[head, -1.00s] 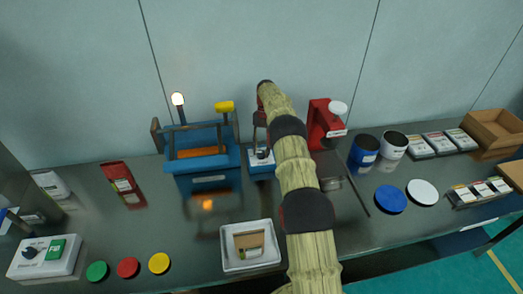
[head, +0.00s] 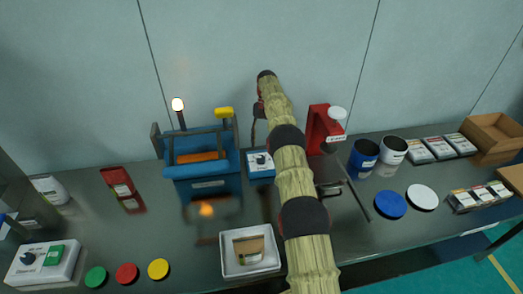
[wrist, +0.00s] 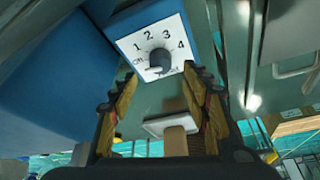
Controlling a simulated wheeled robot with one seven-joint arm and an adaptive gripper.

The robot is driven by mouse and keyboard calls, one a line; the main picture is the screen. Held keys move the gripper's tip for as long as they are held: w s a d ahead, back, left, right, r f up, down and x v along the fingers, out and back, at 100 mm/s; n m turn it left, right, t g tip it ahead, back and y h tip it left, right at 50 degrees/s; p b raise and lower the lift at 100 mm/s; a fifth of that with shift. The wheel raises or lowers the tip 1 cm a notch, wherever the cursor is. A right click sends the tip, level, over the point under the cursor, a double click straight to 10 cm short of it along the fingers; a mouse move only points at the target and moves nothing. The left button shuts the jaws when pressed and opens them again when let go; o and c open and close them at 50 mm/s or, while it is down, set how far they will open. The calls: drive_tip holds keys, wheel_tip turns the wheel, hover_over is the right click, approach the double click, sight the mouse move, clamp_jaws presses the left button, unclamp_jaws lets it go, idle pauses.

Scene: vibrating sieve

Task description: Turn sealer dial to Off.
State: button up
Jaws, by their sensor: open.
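The sealer dial is a dark knob (wrist: 160,60) on a white plate with the numbers 1 to 4 and an Off mark at left. Its pale pointer appears to face left, near the Off mark. In the head view the dial plate (head: 260,161) is on a small blue box to the right of the larger blue machine (head: 208,180). My gripper (wrist: 163,76) is open, its two fingers on either side of the knob in the picture, apparently short of it. In the head view my gripper (head: 258,122) hangs above the dial plate, partly hidden by my arm.
A red press (head: 322,125) stands right of my arm. A white tray (head: 228,268) holding a small item lies in front. Blue and white cans (head: 363,158) are further right. Coloured discs (head: 127,273) lie at front left.

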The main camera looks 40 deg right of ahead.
drive_tip(key=shift+w+d+r, duration=0.1)
drive_tip(key=shift+d+r, duration=0.1)
drive_tip(key=shift+r, duration=0.45)
